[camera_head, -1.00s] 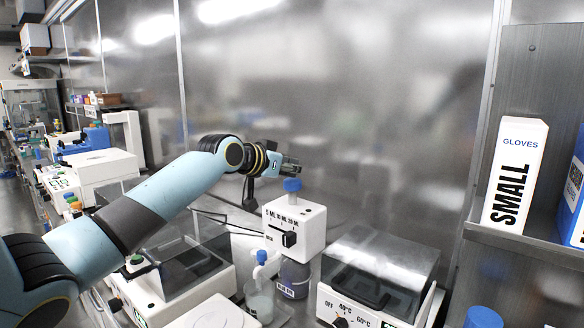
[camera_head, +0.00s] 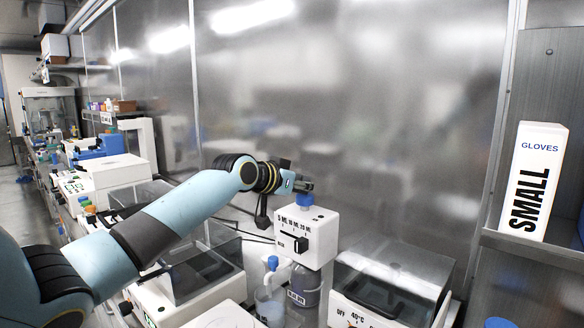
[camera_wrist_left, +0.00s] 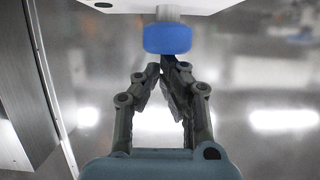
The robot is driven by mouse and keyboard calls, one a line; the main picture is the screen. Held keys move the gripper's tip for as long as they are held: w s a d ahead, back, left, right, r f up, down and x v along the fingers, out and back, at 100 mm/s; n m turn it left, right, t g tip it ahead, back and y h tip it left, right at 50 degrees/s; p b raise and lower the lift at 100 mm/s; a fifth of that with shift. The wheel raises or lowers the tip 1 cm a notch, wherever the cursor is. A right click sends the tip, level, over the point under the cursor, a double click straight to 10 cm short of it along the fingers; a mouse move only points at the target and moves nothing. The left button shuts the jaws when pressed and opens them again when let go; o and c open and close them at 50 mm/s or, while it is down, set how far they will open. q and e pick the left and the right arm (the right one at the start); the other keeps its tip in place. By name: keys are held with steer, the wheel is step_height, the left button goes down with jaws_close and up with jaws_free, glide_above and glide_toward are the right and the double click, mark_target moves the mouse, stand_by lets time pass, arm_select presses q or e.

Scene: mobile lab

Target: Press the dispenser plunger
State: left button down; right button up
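The dispenser (camera_head: 322,240) is a white box with a volume scale and a black slider on its front, standing on a bottle (camera_head: 304,286). Its blue plunger cap (camera_head: 305,200) sticks up from the top. The cap also shows in the left wrist view (camera_wrist_left: 168,39), with a pale stem. My left gripper (camera_head: 305,184) is just above the cap in the head view. In the wrist view its fingertips (camera_wrist_left: 160,72) are together with nothing between them, close to the cap. I cannot tell whether they touch it. My right gripper is not in view.
A lidded heater (camera_head: 390,280) is to the right, another clear-lidded device (camera_head: 195,270) to the left. A metal wall (camera_head: 400,120) stands behind. A glove box (camera_head: 535,180) is on the right shelf.

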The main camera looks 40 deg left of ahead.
mark_target(306, 196)
arm_select(q)
steer(key=r+p, duration=0.3)
steer(key=r, duration=0.1)
steer(key=shift+w, duration=0.2)
steer(key=b+v, duration=0.1)
steer(key=v, duration=0.8)
steer(key=shift+s+b, duration=0.35)
steer(key=shift+s, duration=0.15)
steer(key=shift+f, duration=0.15)
